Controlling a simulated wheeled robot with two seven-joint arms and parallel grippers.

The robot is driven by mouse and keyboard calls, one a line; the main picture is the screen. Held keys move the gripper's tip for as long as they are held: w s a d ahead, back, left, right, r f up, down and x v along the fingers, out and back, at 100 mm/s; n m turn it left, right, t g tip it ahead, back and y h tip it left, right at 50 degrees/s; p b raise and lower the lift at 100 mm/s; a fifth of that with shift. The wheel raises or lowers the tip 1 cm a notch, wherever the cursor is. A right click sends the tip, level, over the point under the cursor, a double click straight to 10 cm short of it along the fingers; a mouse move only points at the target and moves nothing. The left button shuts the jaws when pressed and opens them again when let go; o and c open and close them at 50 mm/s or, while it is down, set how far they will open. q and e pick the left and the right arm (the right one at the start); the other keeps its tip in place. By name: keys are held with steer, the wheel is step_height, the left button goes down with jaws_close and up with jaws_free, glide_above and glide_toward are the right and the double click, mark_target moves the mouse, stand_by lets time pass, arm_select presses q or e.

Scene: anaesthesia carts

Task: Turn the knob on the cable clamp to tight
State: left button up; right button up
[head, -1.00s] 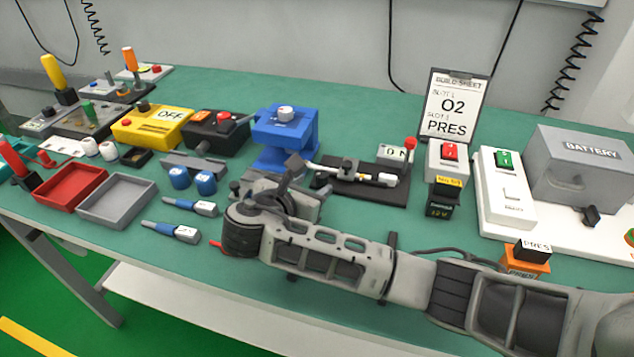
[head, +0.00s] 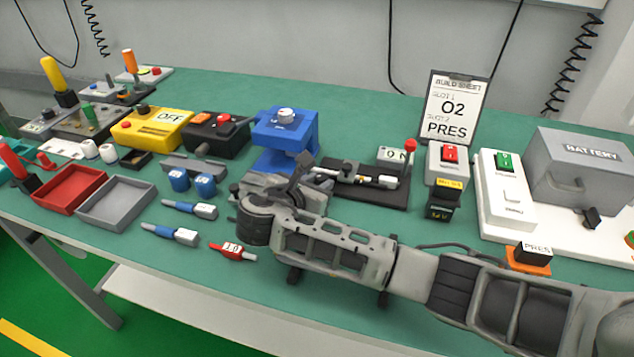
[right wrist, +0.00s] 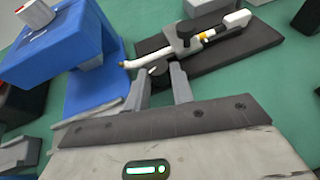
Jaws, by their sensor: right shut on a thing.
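The cable clamp is a black base plate (head: 372,193) with a pale rod-like cable lying across it; it also shows in the right wrist view (right wrist: 255,38). My right gripper (head: 304,168) is at the left end of the plate. In the right wrist view its two fingers (right wrist: 162,78) are close around a small dark knob-like part (right wrist: 158,72), mostly hidden between them, beside the cable's bent end (right wrist: 128,64). I cannot read the knob's setting. My left gripper is not in view.
A blue stand (head: 284,130) with a white dial is just left of my right gripper. A red-tipped lever (head: 410,146) stands behind the plate. A red switch box (head: 448,160) is to its right. Blue and red connectors (head: 232,252) lie in front on the green table.

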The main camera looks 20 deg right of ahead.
steer(key=shift+a+r+m+g, duration=0.1)
steer(key=shift+r+m+g, duration=0.05)
steer(key=shift+m+g, duration=0.15)
steer(key=shift+w+m+g+h+p, duration=0.1)
steer(key=shift+m+g+h+p, duration=0.3)
steer(key=shift+h, duration=0.1)
steer(key=shift+w+a+m+g, duration=0.1)
steer(key=shift+m+g, duration=0.2)
steer(key=shift+m+g+h, duration=0.3)
steer(key=shift+m+h, duration=0.1)
steer(key=o, duration=1)
steer(key=shift+f, duration=0.2)
